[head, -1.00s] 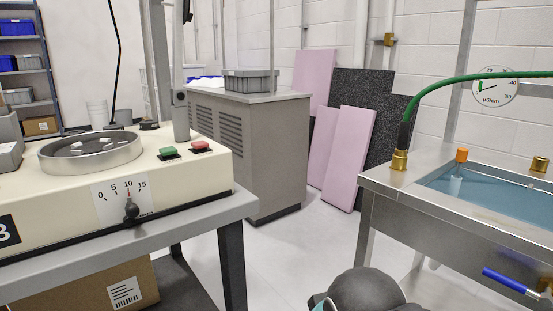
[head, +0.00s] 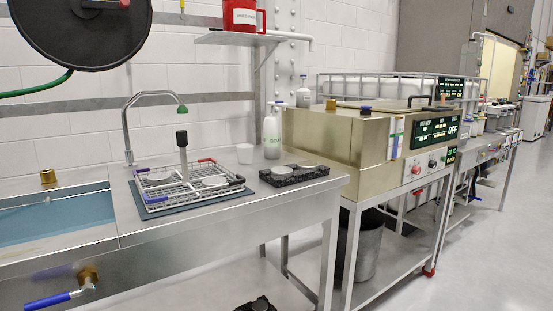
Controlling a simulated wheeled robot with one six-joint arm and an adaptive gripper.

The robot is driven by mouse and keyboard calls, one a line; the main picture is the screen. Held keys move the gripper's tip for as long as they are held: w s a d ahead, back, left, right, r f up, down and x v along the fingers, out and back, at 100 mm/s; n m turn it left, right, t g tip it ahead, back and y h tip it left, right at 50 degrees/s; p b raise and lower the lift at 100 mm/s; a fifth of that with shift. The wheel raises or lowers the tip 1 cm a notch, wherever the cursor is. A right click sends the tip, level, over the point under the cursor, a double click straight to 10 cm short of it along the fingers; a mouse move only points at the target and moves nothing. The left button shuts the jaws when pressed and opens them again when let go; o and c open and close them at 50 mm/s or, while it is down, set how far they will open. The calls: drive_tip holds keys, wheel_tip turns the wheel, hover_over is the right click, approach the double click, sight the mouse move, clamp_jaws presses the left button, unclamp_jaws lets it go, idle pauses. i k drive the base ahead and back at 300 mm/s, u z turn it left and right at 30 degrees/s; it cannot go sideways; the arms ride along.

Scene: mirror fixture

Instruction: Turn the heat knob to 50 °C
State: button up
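A brass-coloured bench machine (head: 325,140) stands on a steel cart right of the sink bench. Its right-hand face carries a dark display panel (head: 434,132) reading OFF. Below the display are small round controls, a red one (head: 417,168) and a pale one (head: 433,164). A small green-lit display (head: 450,156) sits beside them. I cannot read any temperature scale or tell which control is the heat knob. My gripper is not in view.
The steel sink bench (head: 225,225) holds a wire basket (head: 190,185), a black foam block (head: 295,173) and a white bottle (head: 271,135). A blue-handled valve (head: 60,297) sticks out at lower left. Open floor (head: 480,260) lies to the right of the cart.

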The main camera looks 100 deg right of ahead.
sight(416, 169)
drive_tip(key=z, duration=4.6)
drive_tip(key=k, duration=0.55)
drive_tip(key=z, duration=0.7)
drive_tip(key=i, duration=1.9)
drive_tip(key=u, duration=0.7)
